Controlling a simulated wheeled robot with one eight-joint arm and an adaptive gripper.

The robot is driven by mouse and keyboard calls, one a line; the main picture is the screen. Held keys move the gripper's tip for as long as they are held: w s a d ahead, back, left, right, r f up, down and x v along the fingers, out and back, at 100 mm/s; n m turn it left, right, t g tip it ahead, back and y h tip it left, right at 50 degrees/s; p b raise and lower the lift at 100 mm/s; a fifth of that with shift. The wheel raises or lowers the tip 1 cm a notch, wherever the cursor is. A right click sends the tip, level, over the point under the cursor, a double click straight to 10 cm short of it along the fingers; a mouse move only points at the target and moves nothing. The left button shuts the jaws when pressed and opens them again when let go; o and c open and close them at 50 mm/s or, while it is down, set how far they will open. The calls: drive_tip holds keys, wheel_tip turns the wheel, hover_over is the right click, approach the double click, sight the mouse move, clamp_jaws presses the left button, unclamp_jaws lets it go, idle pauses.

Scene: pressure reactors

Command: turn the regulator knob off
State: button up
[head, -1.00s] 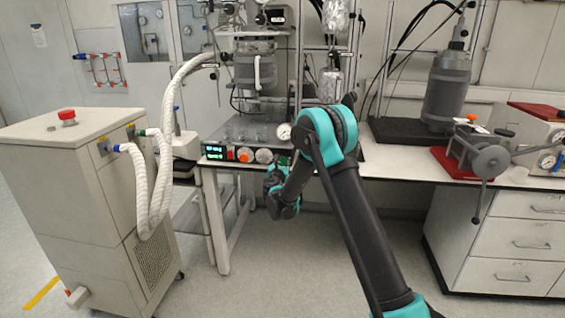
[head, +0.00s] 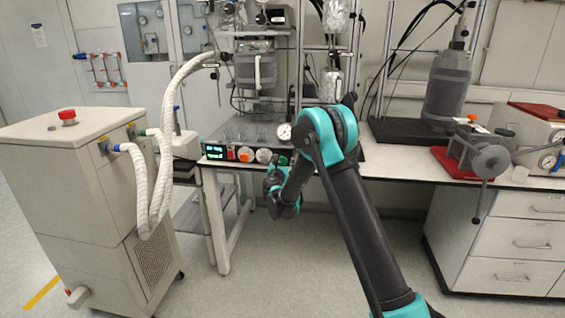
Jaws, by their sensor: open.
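A black control panel (head: 215,152) with a green lit display sits at the front edge of the bench. It has a red switch (head: 231,153), an orange-centred knob (head: 245,155) and a pale round knob (head: 263,156). A green piece (head: 282,160) shows at the panel's right, close to my arm. I cannot tell which of these is the regulator knob, or its setting. My gripper (head: 273,167) is small and partly hidden by my own wrist, in front of the panel's right part. It is open, and I see nothing held. I cannot tell whether it touches a knob.
A round pressure gauge (head: 284,131) stands just above the panel, with glassware and a reactor vessel (head: 255,68) behind. A cabinet (head: 75,170) with white hoses stands at left. A dark vessel (head: 447,90) and a cranked device (head: 485,158) are at right. Floor before the bench is clear.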

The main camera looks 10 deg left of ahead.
drive_tip(key=s, duration=1.2)
drive_tip(key=shift+a, duration=0.2)
drive_tip(key=s+d+r+m+g+h, duration=0.1)
drive_tip(key=s+d+m+g+h, duration=0.15)
drive_tip(key=d+m, duration=0.65)
drive_tip(key=s+d+r+m+g+h, duration=0.1)
drive_tip(key=s+d+m+g+h, duration=0.2)
drive_tip(key=d, duration=1)
drive_tip(key=s+d+f+m+g+y, duration=0.2)
drive_tip(key=s+d+f+m+g, duration=0.15)
drive_tip(key=s+d+m, duration=0.85)
drive_tip(key=s+f+m+g+y, duration=0.2)
drive_tip(key=s+m, duration=0.3)
drive_tip(key=s, duration=0.6)
drive_tip(key=s+f+m+g+y, duration=0.2)
drive_tip(key=s+m, duration=0.3)
drive_tip(key=s, duration=0.7)
drive_tip(key=shift+a+f+g, duration=0.4)
drive_tip(key=shift+f, duration=0.3)
